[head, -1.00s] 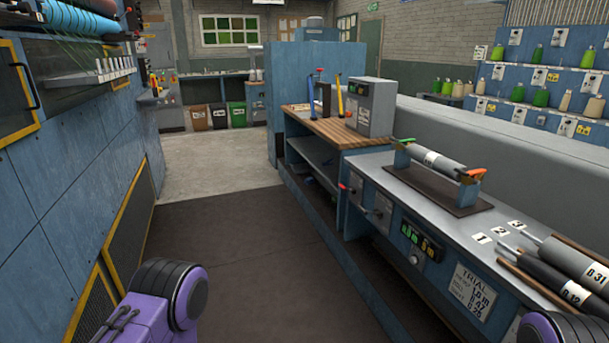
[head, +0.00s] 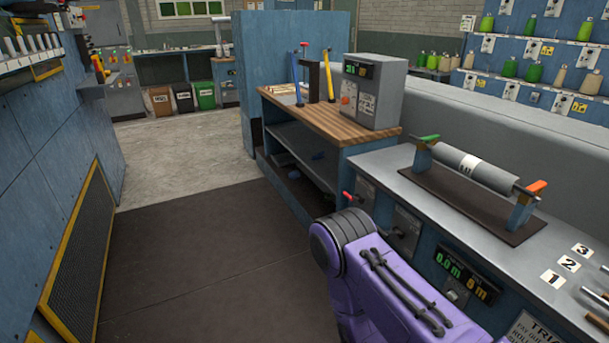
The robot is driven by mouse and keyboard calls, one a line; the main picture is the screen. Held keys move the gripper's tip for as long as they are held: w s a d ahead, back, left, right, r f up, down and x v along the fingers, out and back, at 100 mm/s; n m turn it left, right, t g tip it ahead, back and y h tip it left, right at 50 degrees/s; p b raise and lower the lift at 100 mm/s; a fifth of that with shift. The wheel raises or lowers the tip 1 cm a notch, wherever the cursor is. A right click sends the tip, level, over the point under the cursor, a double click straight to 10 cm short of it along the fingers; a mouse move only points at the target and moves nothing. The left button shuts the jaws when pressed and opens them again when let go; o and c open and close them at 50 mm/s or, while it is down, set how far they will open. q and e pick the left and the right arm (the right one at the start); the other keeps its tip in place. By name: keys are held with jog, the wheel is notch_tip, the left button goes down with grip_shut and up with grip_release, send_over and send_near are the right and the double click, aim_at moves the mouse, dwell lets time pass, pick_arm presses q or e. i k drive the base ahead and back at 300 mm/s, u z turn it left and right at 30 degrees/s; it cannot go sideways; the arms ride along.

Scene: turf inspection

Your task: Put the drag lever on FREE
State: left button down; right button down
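A small red-tipped lever (head: 347,195) sticks out from the front of the blue bench, at the left end of its face. It looks like the drag lever, but its label is too small to read, so I cannot tell its setting. A pale plate (head: 405,232) with a dark knob is on the bench front to its right, partly hidden by my purple arm. A purple link of my arm rises from the bottom, just right of centre, in front of the bench. Neither gripper is in view.
A roller (head: 475,170) rests in a stand with green and orange ends on the bench top. A green-digit display (head: 462,275) is on the bench front. A wood-topped workbench (head: 330,125) stands beyond. The dark floor mat (head: 200,255) at left is clear.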

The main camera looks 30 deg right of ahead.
aim_at(351, 198)
jog(key=z, duration=0.05)
jog(key=i, duration=1.15)
jog(key=z, duration=0.9)
jog(key=i, duration=0.8)
jog(key=z, duration=1)
